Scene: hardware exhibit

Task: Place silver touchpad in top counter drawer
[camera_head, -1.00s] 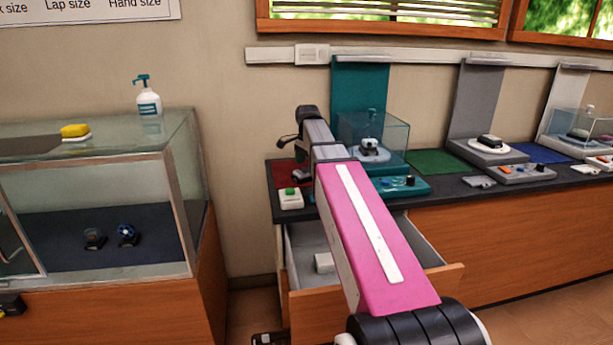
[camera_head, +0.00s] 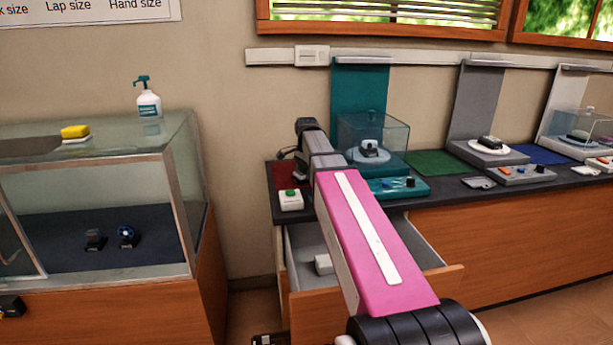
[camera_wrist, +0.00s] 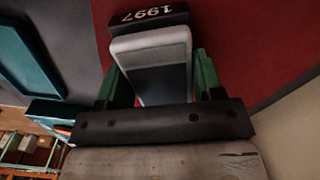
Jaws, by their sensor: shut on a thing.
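My gripper (camera_wrist: 153,85) has its green fingers on both sides of a pale silver slab with a grey-blue face, which looks like the silver touchpad (camera_wrist: 160,62). The fingers are shut on it, over the red mat (camera_wrist: 238,40). A black block marked 1997 lies just beyond the slab. In the head view, my gripper is at the counter's left end, largely hidden by my arm. The top counter drawer (camera_head: 432,283) is pulled open below, partly covered by my arm, and a white block (camera_head: 323,264) lies inside it.
A teal stand with a clear case (camera_head: 375,130) is right of my gripper. A glass showcase (camera_head: 100,150) stands left, across a floor gap.

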